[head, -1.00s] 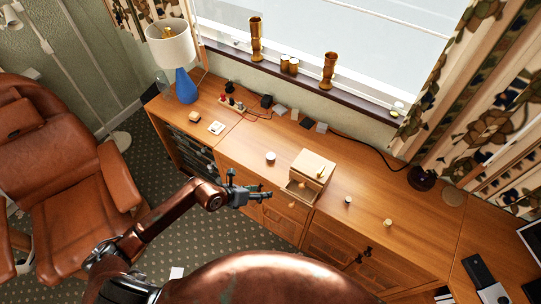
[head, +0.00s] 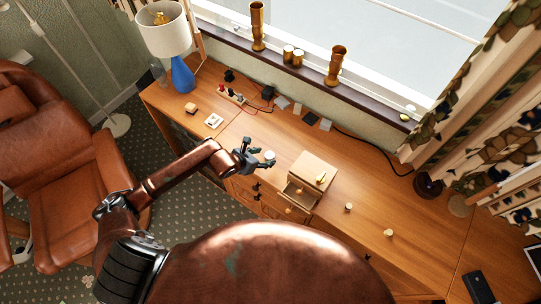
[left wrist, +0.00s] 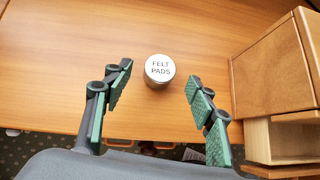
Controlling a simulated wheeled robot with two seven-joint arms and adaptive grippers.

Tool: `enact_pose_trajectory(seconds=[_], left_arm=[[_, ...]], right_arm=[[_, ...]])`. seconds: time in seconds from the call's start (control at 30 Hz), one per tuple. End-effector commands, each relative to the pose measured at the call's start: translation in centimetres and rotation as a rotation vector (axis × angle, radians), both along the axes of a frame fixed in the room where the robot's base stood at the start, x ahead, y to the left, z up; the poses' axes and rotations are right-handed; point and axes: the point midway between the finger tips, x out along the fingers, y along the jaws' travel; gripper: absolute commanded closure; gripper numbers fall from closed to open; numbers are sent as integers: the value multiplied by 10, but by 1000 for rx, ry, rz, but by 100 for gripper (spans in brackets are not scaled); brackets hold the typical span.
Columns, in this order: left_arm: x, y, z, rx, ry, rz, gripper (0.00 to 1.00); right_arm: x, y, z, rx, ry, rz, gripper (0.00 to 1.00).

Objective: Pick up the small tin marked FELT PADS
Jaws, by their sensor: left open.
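The small tin (left wrist: 160,67) is a short round can with a white lid reading FELT PADS, upright on the wooden desk top. In the head view the tin (head: 270,155) shows just beyond my left gripper (head: 260,160), left of the small wooden drawer box. In the left wrist view my left gripper (left wrist: 158,80) is open, with one green-padded finger on each side of the tin's near part. Clear gaps show between the pads and the tin, and nothing is held. My right gripper is not in view.
The small wooden drawer box (head: 314,169) stands close right of the tin, its lower drawer pulled out. Small knob-like objects (head: 348,207) lie farther right. A blue lamp (head: 183,75) and cables are at the back left. Bare desk lies behind the tin.

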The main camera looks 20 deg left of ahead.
Motion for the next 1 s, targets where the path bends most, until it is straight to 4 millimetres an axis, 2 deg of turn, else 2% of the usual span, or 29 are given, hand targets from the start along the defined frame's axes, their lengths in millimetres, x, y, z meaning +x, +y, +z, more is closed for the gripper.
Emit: enact_pose_trajectory(seconds=[0.07,0.17,0.3,0.47,0.6,1.0], left_arm=[[9,-4,-6,1,0,1,48],[20,-11,-16,0,-1,0,48],[29,-16,-28,-1,1,-1,48],[32,-18,-30,0,-1,-3,48],[32,-18,-30,-1,-1,-4,49],[32,-18,-30,-1,0,-4,77]], right_arm=[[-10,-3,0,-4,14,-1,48],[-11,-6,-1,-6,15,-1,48],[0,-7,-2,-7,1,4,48],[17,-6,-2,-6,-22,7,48],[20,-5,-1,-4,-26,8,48],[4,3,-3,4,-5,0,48]])
